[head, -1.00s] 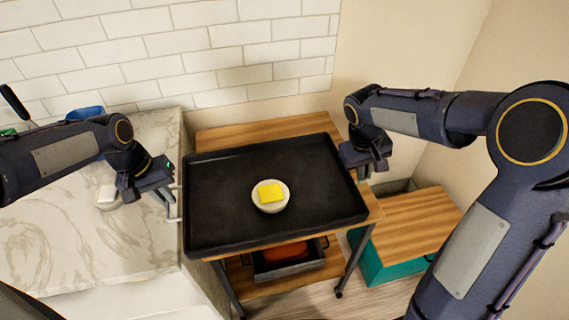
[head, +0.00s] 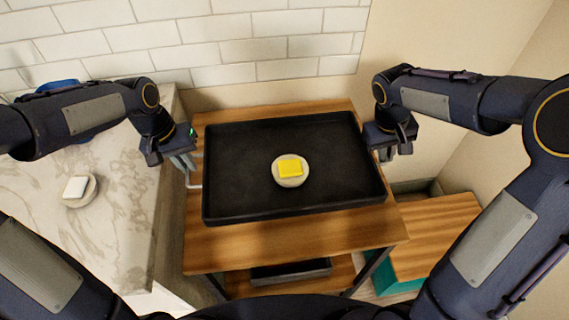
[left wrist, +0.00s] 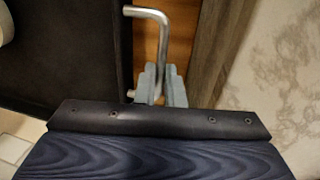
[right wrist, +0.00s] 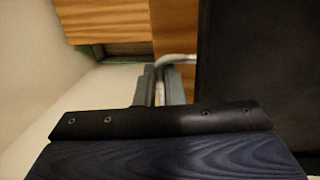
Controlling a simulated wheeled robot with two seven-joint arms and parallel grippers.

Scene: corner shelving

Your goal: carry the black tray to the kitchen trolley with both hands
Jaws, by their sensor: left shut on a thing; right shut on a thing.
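The black tray (head: 245,185) is over the wooden top of the kitchen trolley (head: 300,233); I cannot tell whether it touches the top. A small white plate (head: 291,182) with a yellow block (head: 290,168) sits near the tray's middle. My left gripper (head: 188,168) is shut on the tray's left handle, a metal bar that shows in the left wrist view (left wrist: 150,13). My right gripper (head: 378,148) is at the tray's right side. In the right wrist view it is shut on the right handle (right wrist: 178,59), which is mostly hidden in the head view.
A marble counter (head: 115,215) stands at the left, with a plate and white block (head: 76,187) and a blue item behind my left arm. A wooden-topped teal unit (head: 435,230) is at the right. A dark bin (head: 290,272) sits on the trolley's lower shelf. A tiled wall is behind.

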